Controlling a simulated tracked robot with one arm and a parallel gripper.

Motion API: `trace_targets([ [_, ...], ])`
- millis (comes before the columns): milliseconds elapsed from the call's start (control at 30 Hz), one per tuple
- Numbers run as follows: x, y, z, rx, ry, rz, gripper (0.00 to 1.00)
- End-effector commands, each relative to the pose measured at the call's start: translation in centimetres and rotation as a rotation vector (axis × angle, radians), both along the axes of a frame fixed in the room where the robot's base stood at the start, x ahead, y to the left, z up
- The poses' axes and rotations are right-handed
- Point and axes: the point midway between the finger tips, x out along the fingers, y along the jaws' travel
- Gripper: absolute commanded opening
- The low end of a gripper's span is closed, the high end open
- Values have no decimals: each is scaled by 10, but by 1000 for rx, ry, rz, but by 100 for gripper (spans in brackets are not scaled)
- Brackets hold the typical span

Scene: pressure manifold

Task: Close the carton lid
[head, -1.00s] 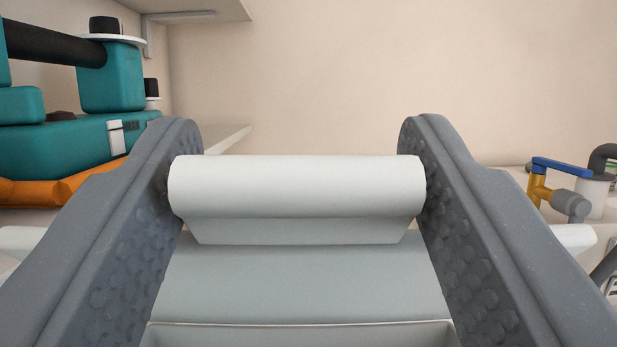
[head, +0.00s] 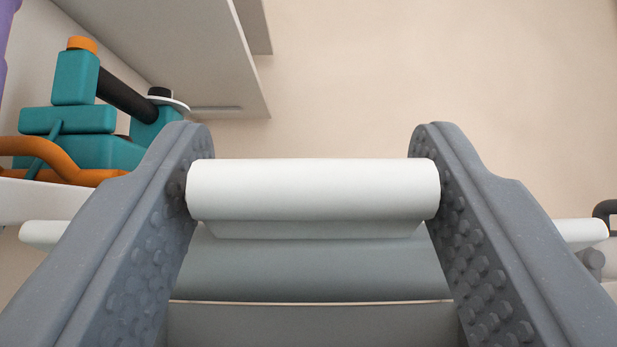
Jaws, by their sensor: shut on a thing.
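My gripper (head: 312,150) fills the lower half of the head view, its two grey studded fingers at left and right. It is shut on a white rounded grip bar (head: 313,189), each finger pressing one end. A pale grey-white panel (head: 315,272), apparently the carton lid, lies just below the bar between the fingers. A thin light edge crosses it, with a greyer surface (head: 315,325) below. White rounded ends show outside the left finger (head: 45,232) and right finger (head: 580,232). The fingers hide much of the panel's sides, and the rest of the carton is not visible.
A teal machine (head: 85,120) with a black bar and orange pipe (head: 60,165) stands on a white shelf (head: 35,203) at left. A dark pipe (head: 606,209) shows at the right edge.

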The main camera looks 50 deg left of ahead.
Motion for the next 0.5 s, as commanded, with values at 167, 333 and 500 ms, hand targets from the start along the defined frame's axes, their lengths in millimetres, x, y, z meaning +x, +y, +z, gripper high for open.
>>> trace_targets([
  [167,2,3,-13,12,-10,8,12],
  [333,4,-1,-23,12,-11,8,13],
  [500,5,-3,-39,12,-10,7,13],
])
